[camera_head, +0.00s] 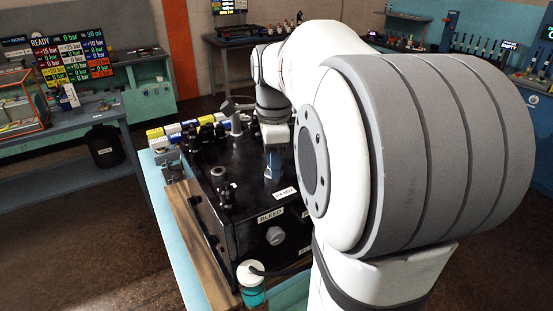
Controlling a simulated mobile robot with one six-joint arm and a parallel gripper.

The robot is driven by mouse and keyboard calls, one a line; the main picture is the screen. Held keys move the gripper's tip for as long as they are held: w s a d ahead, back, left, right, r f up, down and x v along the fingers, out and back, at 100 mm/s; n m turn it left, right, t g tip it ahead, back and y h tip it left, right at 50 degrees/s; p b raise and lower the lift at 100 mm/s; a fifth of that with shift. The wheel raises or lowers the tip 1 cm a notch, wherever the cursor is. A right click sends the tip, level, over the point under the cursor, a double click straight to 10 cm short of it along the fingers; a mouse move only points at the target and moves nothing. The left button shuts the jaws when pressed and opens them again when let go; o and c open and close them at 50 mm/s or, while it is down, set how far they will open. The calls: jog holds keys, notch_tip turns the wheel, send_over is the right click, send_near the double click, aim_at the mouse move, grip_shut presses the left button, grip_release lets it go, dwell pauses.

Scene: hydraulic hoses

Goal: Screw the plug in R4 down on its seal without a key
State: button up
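A black manifold block (235,165) sits on a bench, with fittings and ports on its top. A white label (285,193), which seems to read R4, lies on its top near the right edge. My gripper (272,178) points down at the block's top just behind that label. Its blue-grey fingers show small and from the side, so I cannot tell whether they are open or shut. The R4 plug cannot be made out; the gripper or my arm may hide it. My large white and grey arm covers the right part of the block.
A label reading BLEED (270,215) and a hex plug (275,236) are at the block's front. A white-capped teal bottle (251,284) stands at the front corner. Yellow, white and blue boxes (172,130) line the back left. A wooden strip (190,230) runs along the left.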

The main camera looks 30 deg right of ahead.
jog(key=shift+s+a+f, duration=0.1)
jog(key=shift+s+f, duration=0.1)
jog(key=shift+f, duration=0.1)
notch_tip(320, 180, up, 8)
jog(key=shift+w+r+b, duration=0.15)
jog(key=shift+r+b, duration=0.05)
jog(key=shift+b, duration=0.1)
